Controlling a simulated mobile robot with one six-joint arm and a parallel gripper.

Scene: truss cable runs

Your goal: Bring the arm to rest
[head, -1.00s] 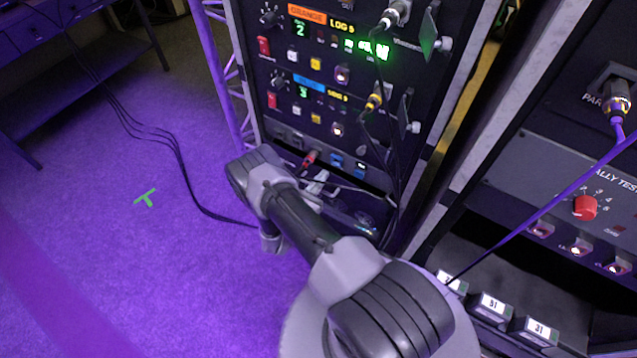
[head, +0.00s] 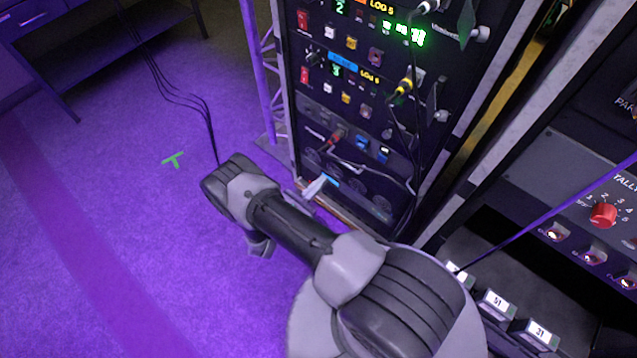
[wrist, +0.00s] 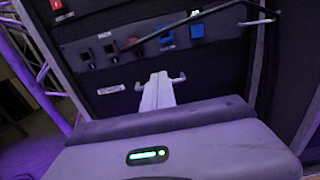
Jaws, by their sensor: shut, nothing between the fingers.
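My arm reaches from the bottom of the head view toward the left, bent at a dark grey joint. My gripper (head: 316,187) shows as a small pale shape beyond the forearm, in front of the lower part of the equipment rack (head: 350,150). In the wrist view my gripper (wrist: 160,78) has its pale fingers together with nothing between them. The fingers point at the dark lower part of the rack, below a grey panel with blue and black connectors. I cannot tell the exact gap to the rack.
A second rack with a red knob (head: 603,215) stands at the right, with a purple cable (head: 545,208) strung across it. A purple truss (head: 262,75) stands left of the first rack. Black cables (head: 180,98) hang from a desk (head: 110,50).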

